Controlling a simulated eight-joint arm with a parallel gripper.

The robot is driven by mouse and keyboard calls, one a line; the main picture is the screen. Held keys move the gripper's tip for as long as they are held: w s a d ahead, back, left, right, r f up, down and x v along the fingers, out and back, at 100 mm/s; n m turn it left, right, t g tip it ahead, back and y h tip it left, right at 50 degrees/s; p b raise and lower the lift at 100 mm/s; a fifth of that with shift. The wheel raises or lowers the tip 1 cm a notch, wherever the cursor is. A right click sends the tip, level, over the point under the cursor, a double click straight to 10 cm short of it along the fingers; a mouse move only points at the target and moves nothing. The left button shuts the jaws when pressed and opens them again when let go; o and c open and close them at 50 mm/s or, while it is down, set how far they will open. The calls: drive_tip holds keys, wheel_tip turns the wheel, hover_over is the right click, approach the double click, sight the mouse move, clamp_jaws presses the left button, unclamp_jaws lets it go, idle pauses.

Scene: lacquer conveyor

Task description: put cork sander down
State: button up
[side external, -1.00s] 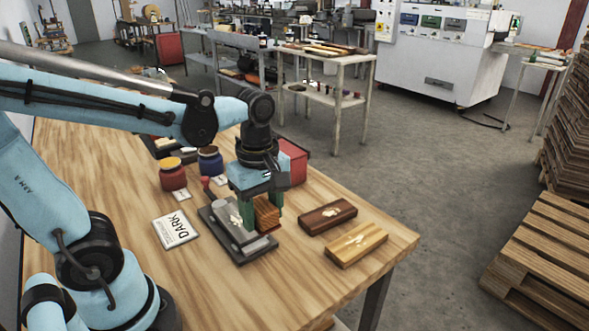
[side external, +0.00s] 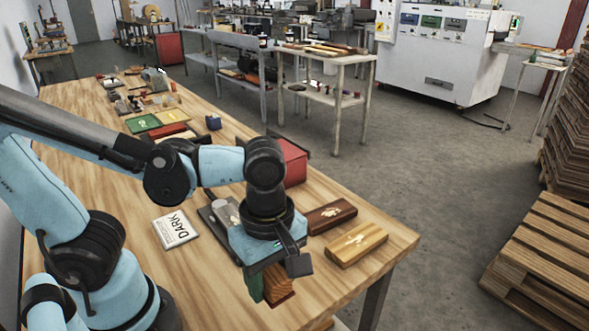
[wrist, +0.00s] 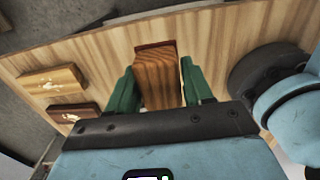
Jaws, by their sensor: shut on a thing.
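The cork sander (side external: 279,284) is an orange-brown block with a darker lower edge. My gripper (side external: 266,284) is shut on it near the table's front edge, in front of the dark tray. In the wrist view the sander (wrist: 157,78) sits between the two green fingers of my gripper (wrist: 158,85), over the wooden table. I cannot tell whether its underside touches the table. The dark tray (side external: 211,217) is partly hidden behind my wrist; a grey rounded piece (side external: 228,213) lies in it.
A dark wooden block (side external: 330,217) and a lighter one (side external: 358,244) with pale inlays lie to the right. A "DARK" card (side external: 175,229) lies left of the tray. A red box (side external: 293,162) stands behind. Bare table (side external: 200,290) lies left of the gripper.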

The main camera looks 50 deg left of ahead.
drive_tip(key=w+a+f, duration=0.2)
drive_tip(key=a, duration=0.1)
drive_tip(key=w+a+f, duration=0.3)
drive_tip(key=shift+w+a+f, duration=0.1)
drive_tip(key=shift+w+a, duration=0.1)
drive_tip(key=shift+w, duration=0.15)
drive_tip(key=shift+f, duration=1.95)
drive_tip(key=shift+f, duration=0.25)
drive_tip(key=o, duration=1.2)
wheel_tip(320, 180, up, 12)
drive_tip(key=shift+r, duration=0.2)
drive_tip(key=a+m+t, duration=0.1)
drive_tip(key=m+t, duration=0.1)
drive_tip(key=m, duration=0.4)
drive_tip(key=w+a+r+m+t, duration=0.1)
drive_tip(key=a+m+t, duration=0.1)
drive_tip(key=m, duration=0.4)
drive_tip(key=w+a+m+t, duration=0.1)
drive_tip(key=a+m+t, duration=0.1)
drive_tip(key=m, duration=0.4)
drive_tip(key=shift+w+r+t, duration=0.25)
drive_tip(key=shift+r+t, duration=0.15)
drive_tip(key=shift+t, duration=0.2)
